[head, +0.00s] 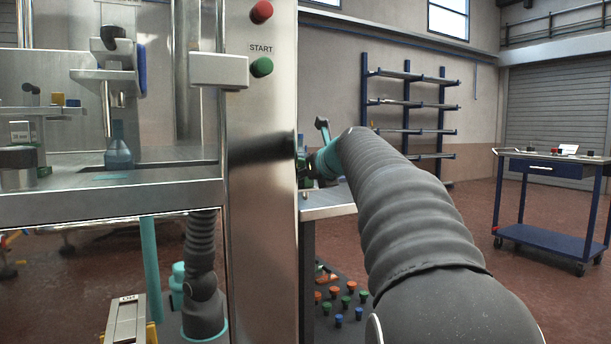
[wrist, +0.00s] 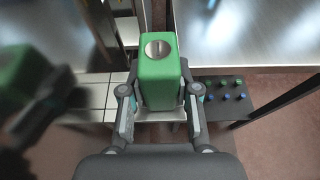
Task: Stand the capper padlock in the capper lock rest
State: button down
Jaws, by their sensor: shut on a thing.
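The padlock (wrist: 158,78) has a green block body with a round silver keyhole disc facing the wrist camera. My gripper (wrist: 160,100) is shut on it, one finger on each side. The padlock's far side and shackle are hidden. In the head view, my gripper is mostly hidden behind my arm and the steel column, with only a small green and dark patch showing near the column edge. I cannot make out the capper lock rest in either view.
The steel column (head: 263,200) with red (head: 261,12) and green (head: 262,67) buttons stands left of my arm. A blue bottle (head: 118,150) stands in the machine. A blue trolley (head: 545,168) is at right. A blurred green-and-dark shape (wrist: 25,90), possibly a reflection, fills the wrist view's left.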

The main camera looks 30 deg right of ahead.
jog(key=c, duration=0.8)
grip_release()
jog(key=shift+o, duration=0.2)
jog(key=shift+f, duration=0.1)
jog(key=v, duration=1.2)
